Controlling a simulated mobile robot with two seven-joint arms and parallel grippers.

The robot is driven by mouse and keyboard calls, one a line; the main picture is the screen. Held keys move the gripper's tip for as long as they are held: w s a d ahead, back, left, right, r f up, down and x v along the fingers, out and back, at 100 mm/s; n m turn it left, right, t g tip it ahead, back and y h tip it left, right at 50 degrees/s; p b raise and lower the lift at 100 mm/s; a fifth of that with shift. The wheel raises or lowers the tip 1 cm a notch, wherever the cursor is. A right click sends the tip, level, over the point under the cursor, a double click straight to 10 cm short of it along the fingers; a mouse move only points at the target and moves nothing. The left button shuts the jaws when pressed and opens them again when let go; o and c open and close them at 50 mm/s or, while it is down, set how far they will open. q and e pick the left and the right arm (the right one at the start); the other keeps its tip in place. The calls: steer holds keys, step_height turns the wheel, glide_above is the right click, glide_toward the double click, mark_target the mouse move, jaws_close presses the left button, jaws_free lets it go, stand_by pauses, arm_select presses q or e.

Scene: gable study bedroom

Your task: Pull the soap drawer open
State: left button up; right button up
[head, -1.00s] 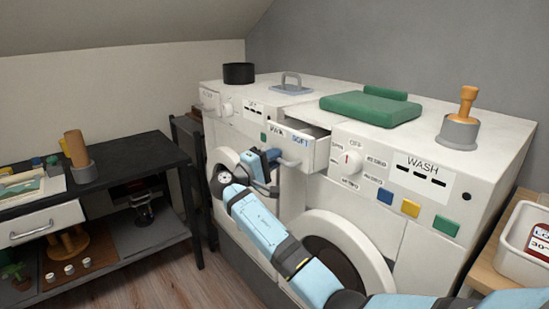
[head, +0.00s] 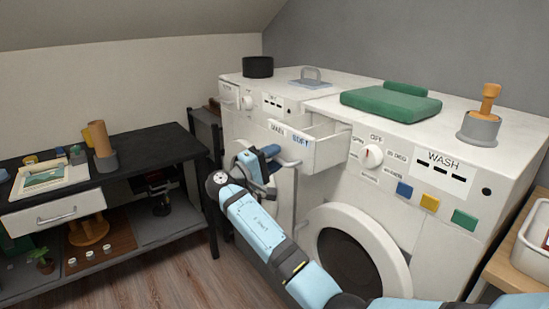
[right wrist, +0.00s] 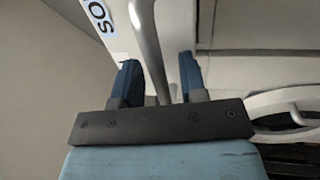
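The soap drawer (head: 331,151) is a white drawer marked MAIN and SOFT, high on the front of the washing machine (head: 432,150). It stands well out of the machine, with its inside showing from above. My right gripper (head: 274,160) is at the drawer's front. In the right wrist view, the grey bar handle (right wrist: 150,50) runs between its two blue fingers (right wrist: 160,76). The fingers are spread, with a clear gap on the handle's right side, so they are around the bar but not clamped on it. My left gripper is not in view.
The washer's round door (head: 357,250) is below the drawer. A folded green towel (head: 390,103) and a grey cup with a wooden handle (head: 479,128) are on top. A black workbench (head: 140,144) stands left, with floor between.

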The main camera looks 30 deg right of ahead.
steer(key=v, duration=1.3)
steer(key=shift+a, duration=0.4)
